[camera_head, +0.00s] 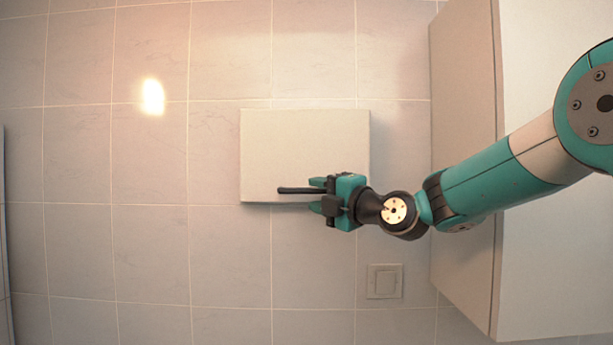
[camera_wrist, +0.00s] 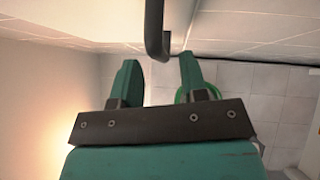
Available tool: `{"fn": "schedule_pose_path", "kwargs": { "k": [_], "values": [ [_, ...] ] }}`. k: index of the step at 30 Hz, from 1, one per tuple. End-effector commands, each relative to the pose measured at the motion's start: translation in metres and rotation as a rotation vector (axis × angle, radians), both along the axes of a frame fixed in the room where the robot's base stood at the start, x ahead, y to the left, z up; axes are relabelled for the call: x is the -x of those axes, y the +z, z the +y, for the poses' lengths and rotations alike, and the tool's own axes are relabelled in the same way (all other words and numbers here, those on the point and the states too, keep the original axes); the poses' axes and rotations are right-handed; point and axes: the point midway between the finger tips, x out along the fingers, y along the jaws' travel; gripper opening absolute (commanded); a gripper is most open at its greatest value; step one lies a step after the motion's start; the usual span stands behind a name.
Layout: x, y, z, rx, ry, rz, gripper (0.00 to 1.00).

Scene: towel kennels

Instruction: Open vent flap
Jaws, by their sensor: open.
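The vent flap (camera_head: 262,135) is a plain pale rectangular panel on the tiled wall, and it looks closed in the head view. A dark bar handle (camera_head: 292,190) runs along its lower part; in the wrist view the handle (camera_wrist: 154,25) comes down from the top edge and bends at its end. My gripper (camera_head: 316,194) is open in front of the flap's lower right part, at the handle's right end. In the wrist view my gripper (camera_wrist: 159,62) has the bent end of the handle between or just beyond its fingertips. I cannot tell whether they touch.
A large pale cabinet or box (camera_head: 465,150) stands out at the right, near my arm. A small square wall plate (camera_head: 384,281) is below the flap. The tiled wall left of the flap is clear. A green rounded thing (camera_wrist: 182,96) shows partly behind the right finger in the wrist view.

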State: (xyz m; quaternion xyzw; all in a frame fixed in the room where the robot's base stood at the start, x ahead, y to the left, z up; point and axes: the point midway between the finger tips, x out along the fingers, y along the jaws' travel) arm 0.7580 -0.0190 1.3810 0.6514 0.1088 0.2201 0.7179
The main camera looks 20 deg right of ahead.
Motion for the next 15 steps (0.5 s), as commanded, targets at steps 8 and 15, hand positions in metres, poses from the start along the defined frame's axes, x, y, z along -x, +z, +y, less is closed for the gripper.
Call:
{"fn": "schedule_pose_path", "kwargs": {
  "k": [8,15],
  "values": [
    [-0.03,0.006,0.016,-0.001,0.001,0.002,0.4],
    [-0.034,0.004,0.018,-0.001,0.0,0.0,0.4]
  ]
}}
